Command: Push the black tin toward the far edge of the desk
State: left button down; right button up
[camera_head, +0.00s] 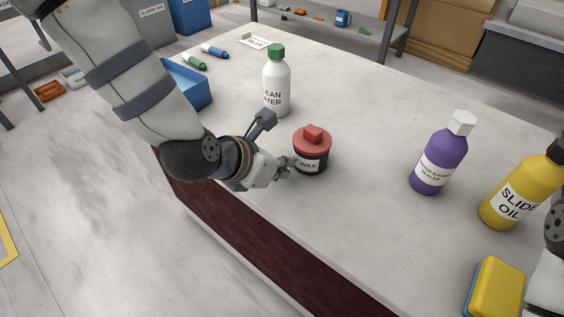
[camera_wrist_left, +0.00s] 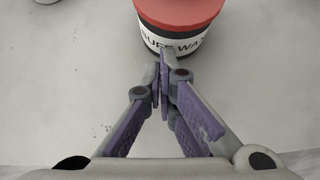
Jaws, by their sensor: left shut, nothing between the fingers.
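The black tin (camera_head: 311,163) has a red lid with a red knob and a white label reading WAX. It stands upright on the pale stone desk (camera_head: 350,230), near the front edge. In the left wrist view the tin (camera_wrist_left: 180,37) is at the top, its label partly hidden by my fingertips. My left gripper (camera_head: 287,166) is shut and empty, its tips at the near left side of the tin. In the left wrist view the fingertips (camera_wrist_left: 164,72) meet right against or just short of the label; I cannot tell if they touch. My right gripper is out of view.
A white bottle with green cap (camera_head: 276,85) stands behind the tin. A purple bottle (camera_head: 437,162) and a yellow oil bottle (camera_head: 515,195) stand to the right. A yellow sponge (camera_head: 496,288) is at lower right. A blue bin (camera_head: 188,82) and markers (camera_head: 214,51) are at left.

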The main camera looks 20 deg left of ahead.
aim_at(300, 143)
pick_arm(q)
jog(key=w+d, duration=0.1)
jog(key=w, duration=0.1)
jog(key=w+d, duration=0.1)
jog(key=w, duration=0.1)
jog(key=w+d, duration=0.1)
jog(key=w, duration=0.2)
dwell(0.4)
